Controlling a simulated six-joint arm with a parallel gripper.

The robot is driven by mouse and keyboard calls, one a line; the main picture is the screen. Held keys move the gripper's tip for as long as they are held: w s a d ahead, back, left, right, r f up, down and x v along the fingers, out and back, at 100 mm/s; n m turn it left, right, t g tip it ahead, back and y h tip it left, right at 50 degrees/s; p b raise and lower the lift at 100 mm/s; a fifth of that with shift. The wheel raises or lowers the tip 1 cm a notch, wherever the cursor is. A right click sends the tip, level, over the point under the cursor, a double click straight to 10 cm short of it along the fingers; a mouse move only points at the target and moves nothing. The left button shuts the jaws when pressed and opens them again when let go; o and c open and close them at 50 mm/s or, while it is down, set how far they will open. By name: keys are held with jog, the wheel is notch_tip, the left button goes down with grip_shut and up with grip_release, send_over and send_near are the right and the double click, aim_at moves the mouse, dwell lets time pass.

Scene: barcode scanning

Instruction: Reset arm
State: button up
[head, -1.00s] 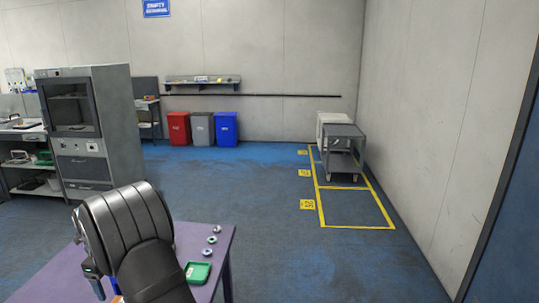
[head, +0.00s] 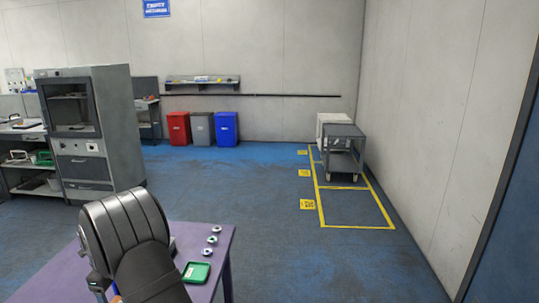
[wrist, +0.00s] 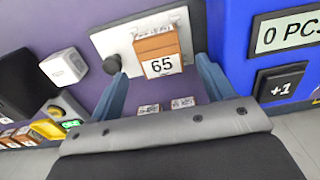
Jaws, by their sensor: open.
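My gripper (wrist: 158,68) shows in the wrist view with its two blue fingers spread wide apart and nothing held between them. An orange-brown box (wrist: 153,44) with a label reading 65 lies beyond the fingertips, between them in the picture, on a pale plate (wrist: 115,44). Smaller labelled pieces (wrist: 182,103) show nearer, between the fingers and partly hidden by my gripper's body. In the head view my arm covers the left part of the purple table (head: 215,240), and the gripper is hidden there.
A blue counter unit (wrist: 235,50) with a display and a +1 button stands to the right in the wrist view. A white box (wrist: 64,67) and a yellow-edged device (wrist: 48,128) lie left. A green tray (head: 197,271) and small round pieces (head: 212,240) sit on the table.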

jog(key=d+r+n, duration=0.1)
jog(key=d+r, duration=0.3)
jog(key=d, duration=0.2)
jog(key=w+d+f+n, duration=0.4)
jog(key=w+d, duration=0.1)
jog(key=d, duration=0.5)
jog(key=w+d+f+n, duration=0.3)
jog(key=w+d+f, duration=0.1)
jog(key=d, duration=0.6)
jog(key=d+f+n, duration=0.3)
jog(key=d+n, duration=0.1)
jog(key=d, duration=0.6)
jog(key=d+f+n, duration=0.3)
jog(key=d+n, duration=0.1)
jog(key=d, duration=0.6)
jog(key=shift+w+f, duration=0.15)
jog(key=shift+f, duration=0.05)
